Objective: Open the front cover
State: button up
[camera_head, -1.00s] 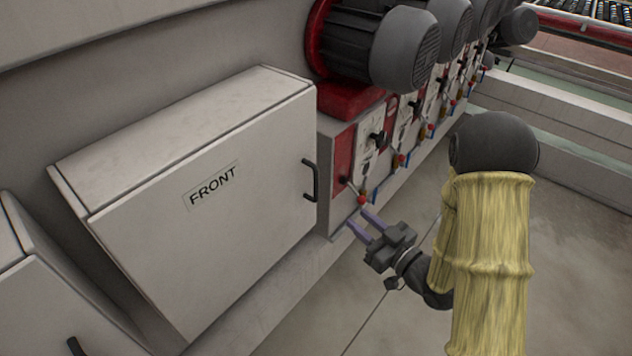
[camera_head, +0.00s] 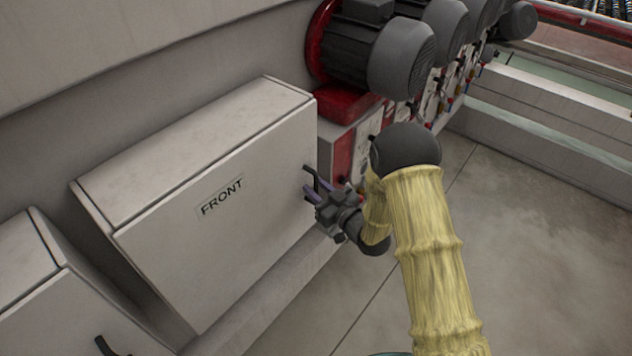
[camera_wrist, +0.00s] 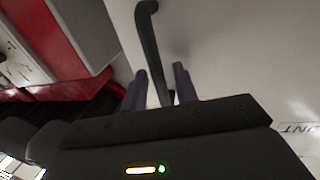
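The front cover (camera_head: 255,225) is a light grey panel labelled FRONT, and it sits closed on its box in the head view. Its dark bar handle (camera_head: 309,172) is at the cover's right edge. My gripper (camera_head: 309,191) is at this handle, with its purple fingers pointing at the cover. In the wrist view, the handle (camera_wrist: 149,45) runs down between the two open fingers (camera_wrist: 162,84), with small gaps visible on both sides. The handle's lower end is hidden by the fingers and gripper body.
Red-mounted grey motors (camera_head: 403,55) and a control panel (camera_head: 345,155) with knobs stand right of the cover. A second grey box (camera_head: 65,310) with a dark handle is at lower left. The floor (camera_head: 540,240) at right is clear.

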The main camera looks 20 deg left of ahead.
jog(key=shift+w+a, duration=0.2)
jog(key=shift+a, duration=0.1)
grip_shut()
jog(key=shift+w+d, duration=0.1)
jog(key=shift+d, duration=0.05)
